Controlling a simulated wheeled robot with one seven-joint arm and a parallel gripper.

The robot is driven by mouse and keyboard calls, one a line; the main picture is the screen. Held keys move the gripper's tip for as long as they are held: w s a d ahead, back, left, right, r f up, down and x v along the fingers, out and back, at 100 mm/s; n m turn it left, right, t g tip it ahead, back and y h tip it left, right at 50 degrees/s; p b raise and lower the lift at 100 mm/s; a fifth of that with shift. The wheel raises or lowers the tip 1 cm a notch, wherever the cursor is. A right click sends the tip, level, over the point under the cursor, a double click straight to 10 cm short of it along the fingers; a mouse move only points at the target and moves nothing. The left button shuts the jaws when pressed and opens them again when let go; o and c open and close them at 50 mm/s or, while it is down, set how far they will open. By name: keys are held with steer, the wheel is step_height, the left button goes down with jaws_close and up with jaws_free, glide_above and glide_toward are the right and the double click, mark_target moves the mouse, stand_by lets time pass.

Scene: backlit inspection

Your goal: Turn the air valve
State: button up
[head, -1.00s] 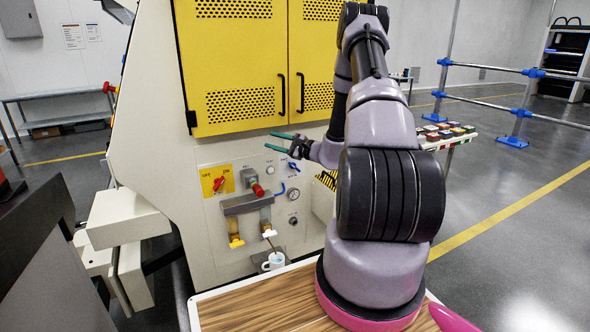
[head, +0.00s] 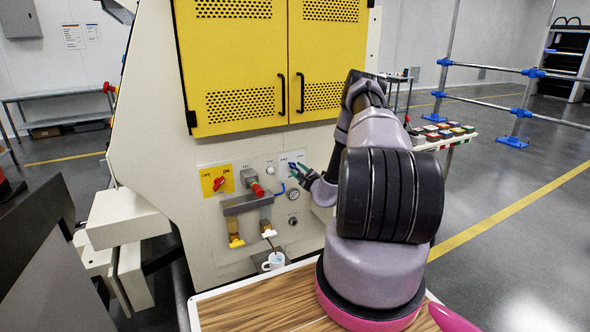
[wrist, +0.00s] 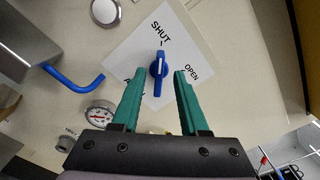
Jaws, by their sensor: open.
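The air valve is a blue handle (wrist: 158,80) with a white line, on a white label marked SHUT and OPEN. Its white line points toward SHUT in the wrist view. In the head view the valve (head: 291,166) is small, on the panel below the yellow doors, partly behind the fingers. My gripper (wrist: 159,72) is open, with one teal finger on each side of the handle in the picture. Gaps show on both sides; I cannot tell how deep the fingers reach. In the head view my gripper (head: 300,172) is close to the panel.
A pressure gauge (wrist: 99,114) and a bent blue tube (wrist: 78,76) are left of the fingers. A mug (head: 273,261) stands below.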

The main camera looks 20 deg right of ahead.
mark_target(294, 167)
steer(key=shift+w+a, duration=0.1)
steer(key=shift+w, duration=1.3)
jaws_close()
